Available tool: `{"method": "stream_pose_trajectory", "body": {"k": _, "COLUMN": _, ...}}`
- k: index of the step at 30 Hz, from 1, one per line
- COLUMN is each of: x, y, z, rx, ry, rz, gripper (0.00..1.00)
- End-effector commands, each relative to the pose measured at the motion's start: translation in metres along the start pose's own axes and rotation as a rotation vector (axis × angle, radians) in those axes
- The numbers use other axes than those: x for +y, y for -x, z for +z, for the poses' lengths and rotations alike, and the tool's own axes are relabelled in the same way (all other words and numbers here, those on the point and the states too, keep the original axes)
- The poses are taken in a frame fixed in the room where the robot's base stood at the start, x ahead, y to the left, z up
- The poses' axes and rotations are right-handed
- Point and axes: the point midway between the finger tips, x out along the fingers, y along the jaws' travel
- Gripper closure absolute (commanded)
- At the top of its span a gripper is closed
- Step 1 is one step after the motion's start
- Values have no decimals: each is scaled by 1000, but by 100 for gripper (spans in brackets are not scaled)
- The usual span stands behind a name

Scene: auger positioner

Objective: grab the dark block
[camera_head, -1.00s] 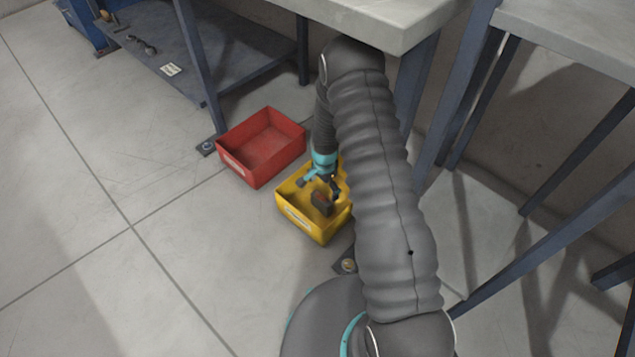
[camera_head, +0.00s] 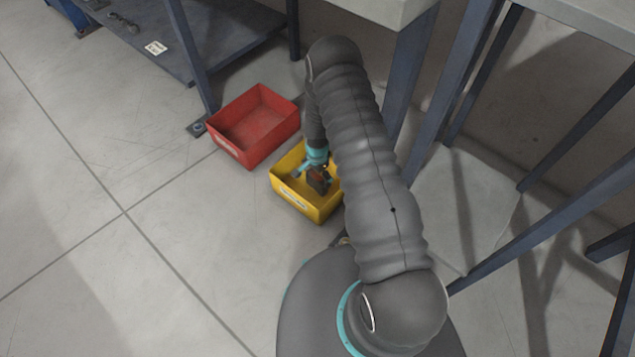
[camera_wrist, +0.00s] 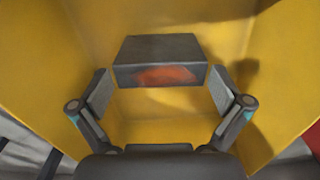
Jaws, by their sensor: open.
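The dark block (camera_wrist: 157,50) lies in the yellow bin and has an orange-red patch on the face toward me. In the head view the block (camera_head: 319,183) shows small inside the yellow bin (camera_head: 289,201). My gripper (camera_wrist: 159,92) is open and inside the bin's mouth, its two fingers spread to the left and right of the near end of the block. A gap shows between each finger pad and the block. In the head view my gripper (camera_head: 312,172) reaches down into the bin, and my arm hides the bin's right side.
An empty red bin (camera_head: 228,146) stands on the floor to the left of the yellow bin. Table legs and a low shelf (camera_head: 170,55) stand behind. The yellow walls (camera_wrist: 60,40) surround my gripper closely. The floor at left is clear.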

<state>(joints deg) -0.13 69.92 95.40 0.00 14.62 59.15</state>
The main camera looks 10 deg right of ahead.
Motion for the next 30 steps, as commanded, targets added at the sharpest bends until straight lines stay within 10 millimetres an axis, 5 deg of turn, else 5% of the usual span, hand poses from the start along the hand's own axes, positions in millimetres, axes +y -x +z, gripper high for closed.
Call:
{"method": "stream_pose_trajectory", "body": {"k": 7, "x": 0, "y": -33, "z": 2, "rx": -1, "ry": 0, "rz": 2, "gripper": 0}}
{"method": "stream_pose_trajectory", "body": {"k": 17, "x": 0, "y": -37, "z": 1, "rx": 0, "ry": 0, "rz": 1, "gripper": 3}}
{"method": "stream_pose_trajectory", "body": {"k": 26, "x": 0, "y": -37, "z": 1, "rx": 0, "ry": 0, "rz": 1, "gripper": 76}}
{"method": "stream_pose_trajectory", "body": {"k": 30, "x": -2, "y": -35, "z": 0, "rx": 1, "ry": 0, "rz": -2, "gripper": 76}}
